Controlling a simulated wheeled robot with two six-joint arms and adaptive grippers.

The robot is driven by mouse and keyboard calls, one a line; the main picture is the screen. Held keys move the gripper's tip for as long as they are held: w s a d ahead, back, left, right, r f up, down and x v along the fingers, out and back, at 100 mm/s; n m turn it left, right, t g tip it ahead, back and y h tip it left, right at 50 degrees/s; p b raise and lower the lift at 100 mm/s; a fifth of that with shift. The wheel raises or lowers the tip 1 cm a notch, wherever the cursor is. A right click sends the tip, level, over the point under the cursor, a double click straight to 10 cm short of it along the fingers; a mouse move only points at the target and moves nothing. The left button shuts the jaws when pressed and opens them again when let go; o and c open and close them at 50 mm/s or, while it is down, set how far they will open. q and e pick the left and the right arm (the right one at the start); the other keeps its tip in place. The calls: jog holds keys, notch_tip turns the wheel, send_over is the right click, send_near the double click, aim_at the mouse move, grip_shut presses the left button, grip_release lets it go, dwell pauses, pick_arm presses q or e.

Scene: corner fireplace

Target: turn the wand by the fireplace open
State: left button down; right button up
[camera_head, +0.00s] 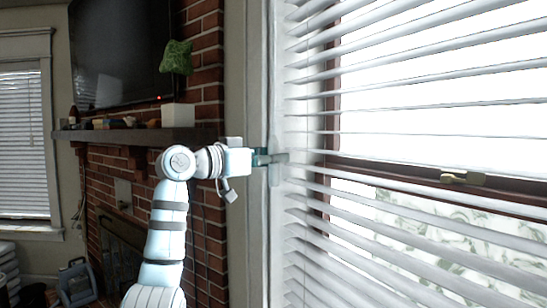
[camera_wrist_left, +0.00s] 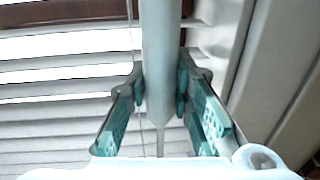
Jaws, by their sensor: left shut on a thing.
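The wand is a pale, slim rod that hangs upright in front of the white blinds (camera_head: 400,120). In the left wrist view the wand (camera_wrist_left: 161,60) runs down from the top between the fingers and tapers to a thin tip below them. My left gripper (camera_head: 278,158) is at the left edge of the blinds. In the left wrist view its grey and teal fingers (camera_wrist_left: 161,88) are shut on the wand, one on each side. The blinds' slats are tilted with gaps, and bright light shows between them. My right gripper is in neither view.
The window frame (camera_head: 258,240) stands close beside my left gripper. Left of it are the brick fireplace (camera_head: 209,80), a dark mantel (camera_head: 130,134) with a plant in a white pot (camera_head: 178,116), and a dark television (camera_head: 120,50). A second window with blinds (camera_head: 22,140) is at the far left.

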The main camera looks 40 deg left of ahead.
pick_arm(q)
jog(key=c, duration=1.4)
grip_release()
jog(key=v, duration=1.1)
jog(key=shift+s, duration=0.4)
jog(key=shift+a, duration=0.15)
